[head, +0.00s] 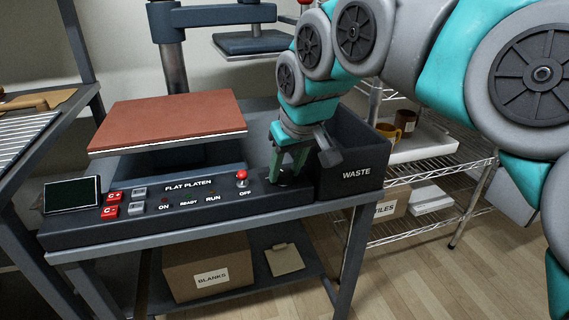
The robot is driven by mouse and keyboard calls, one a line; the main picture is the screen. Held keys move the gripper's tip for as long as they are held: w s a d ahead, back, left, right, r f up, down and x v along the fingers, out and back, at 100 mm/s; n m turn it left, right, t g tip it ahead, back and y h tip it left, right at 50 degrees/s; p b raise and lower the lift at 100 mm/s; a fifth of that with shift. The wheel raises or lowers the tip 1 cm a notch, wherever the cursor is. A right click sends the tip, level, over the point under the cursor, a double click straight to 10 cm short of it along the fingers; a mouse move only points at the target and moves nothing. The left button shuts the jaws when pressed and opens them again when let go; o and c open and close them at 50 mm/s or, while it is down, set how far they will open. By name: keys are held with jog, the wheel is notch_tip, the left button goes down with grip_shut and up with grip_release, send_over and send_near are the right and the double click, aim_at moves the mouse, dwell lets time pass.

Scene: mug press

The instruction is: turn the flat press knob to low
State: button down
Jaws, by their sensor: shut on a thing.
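The flat press control panel (185,208) runs along the table's front, labelled FLAT PLATEN, ON, READY, RUN and OFF. My gripper (284,179) is at the right end of this panel, pointing down. It is shut on the press knob (289,178), a dark round piece mostly hidden by the fingers. The knob's pointer and any setting marks cannot be read here. A red-tipped lever (242,177) stands just left of my gripper, above the OFF label. The red-brown platen (168,121) lies flat behind the panel.
The black WASTE bin (353,172) stands close on the right of my gripper. A wire rack (450,160) with brown mugs (406,121) in a white tray is farther right.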

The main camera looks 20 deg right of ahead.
jog(key=n, duration=0.2)
jog(key=n+g+y+p, duration=0.1)
jog(key=n, duration=0.1)
jog(key=shift+d+n+y, duration=0.15)
jog(key=shift+n+y, duration=0.15)
dwell(0.5)
jog(key=shift+c, duration=2.1)
grip_release()
jog(key=shift+r, duration=0.1)
jog(key=v, duration=0.6)
jog(key=shift+d+r, duration=0.15)
jog(key=shift+r, duration=0.1)
jog(key=shift+s+d+r, duration=0.1)
jog(key=shift+s+r, duration=0.2)
jog(key=shift+r, duration=0.15)
